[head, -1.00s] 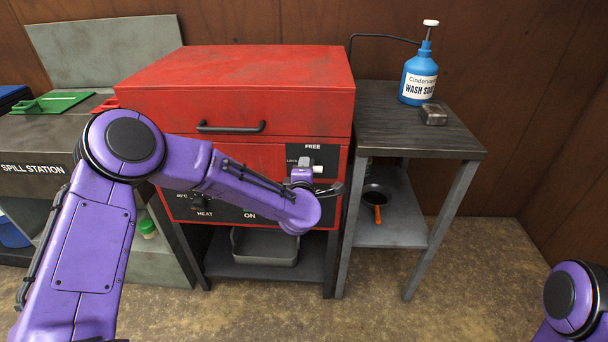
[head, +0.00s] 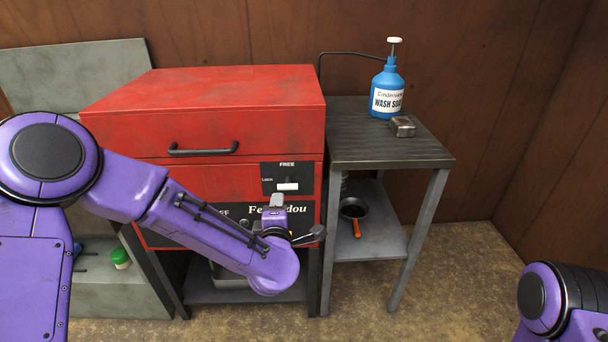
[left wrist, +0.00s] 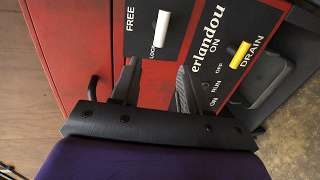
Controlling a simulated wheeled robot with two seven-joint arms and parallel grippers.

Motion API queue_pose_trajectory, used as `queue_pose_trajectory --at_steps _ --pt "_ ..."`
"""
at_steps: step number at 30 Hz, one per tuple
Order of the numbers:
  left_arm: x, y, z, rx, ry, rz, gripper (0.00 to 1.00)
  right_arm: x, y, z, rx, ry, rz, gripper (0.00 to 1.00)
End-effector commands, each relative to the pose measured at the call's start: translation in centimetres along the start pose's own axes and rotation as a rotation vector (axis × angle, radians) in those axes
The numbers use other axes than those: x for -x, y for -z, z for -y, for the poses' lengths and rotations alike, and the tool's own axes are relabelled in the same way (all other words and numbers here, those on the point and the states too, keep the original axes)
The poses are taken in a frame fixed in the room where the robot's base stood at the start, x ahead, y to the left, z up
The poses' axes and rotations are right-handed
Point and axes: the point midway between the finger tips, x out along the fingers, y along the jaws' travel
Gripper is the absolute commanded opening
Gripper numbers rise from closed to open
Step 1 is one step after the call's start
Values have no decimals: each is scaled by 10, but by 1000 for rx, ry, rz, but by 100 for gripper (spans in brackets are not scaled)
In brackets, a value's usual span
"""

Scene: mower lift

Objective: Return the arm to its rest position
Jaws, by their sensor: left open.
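My left arm comes in from the left in the head view, bent at the elbow. Its gripper (head: 292,218) is in front of the red machine (head: 215,110), below the FREE/LOCK panel. In the left wrist view the two dark fingers (left wrist: 155,82) are apart with nothing between them. A white switch handle (left wrist: 160,28) on the FREE/LOCK panel lies beyond the fingers, apart from them.
A dark side table (head: 385,145) stands right of the machine, with a blue wash soap bottle (head: 388,88) and a small metal block (head: 402,126) on top. A pan (head: 352,208) is on its lower shelf. The floor (head: 440,270) at right is clear.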

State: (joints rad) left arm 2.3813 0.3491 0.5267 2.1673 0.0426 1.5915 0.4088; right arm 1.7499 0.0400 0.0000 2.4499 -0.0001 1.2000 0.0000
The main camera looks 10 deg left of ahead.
Motion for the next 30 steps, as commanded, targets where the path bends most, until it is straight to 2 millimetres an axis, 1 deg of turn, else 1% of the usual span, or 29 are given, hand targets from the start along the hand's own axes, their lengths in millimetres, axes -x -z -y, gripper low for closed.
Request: queue_pose_trajectory --at_steps 2,3,5,6,8,9,11,12,14,15,18,21,24,26,30 --pt "0 -2 1 -41 5 12 45 0 0 0 0 0 0 47" --pt "3 -7 9 -126 26 51 45 0 0 0 0 0 0 47" --pt "10 0 41 -307 92 102 45 2 1 0 0 0 0 47" --pt "18 7 68 -415 151 132 45 7 3 -1 0 0 0 47" --pt "34 25 114 -582 257 181 45 15 6 -1 0 0 0 47" --pt "49 40 145 -687 334 218 45 20 8 -2 0 0 0 47" --pt "76 65 187 -829 448 272 45 28 12 -2 0 0 0 47" --pt "96 84 211 -915 525 309 45 33 14 -3 0 0 0 47" --pt "129 113 242 -1030 640 364 45 41 17 -4 0 0 0 47" --pt "151 132 259 -1094 712 396 45 46 19 -4 0 0 0 47" --pt "202 175 285 -1206 864 453 45 56 23 -5 0 0 0 47" --pt "235 204 296 -1269 959 479 45 63 26 -6 0 0 0 47" --pt "252 211 304 -1287 999 502 45 66 27 -6 0 0 0 47" --pt "255 212 307 -1286 1006 505 45 65 27 -6 0 0 0 47" --pt "254 211 308 -1284 1004 503 45 64 26 -6 0 0 0 47"
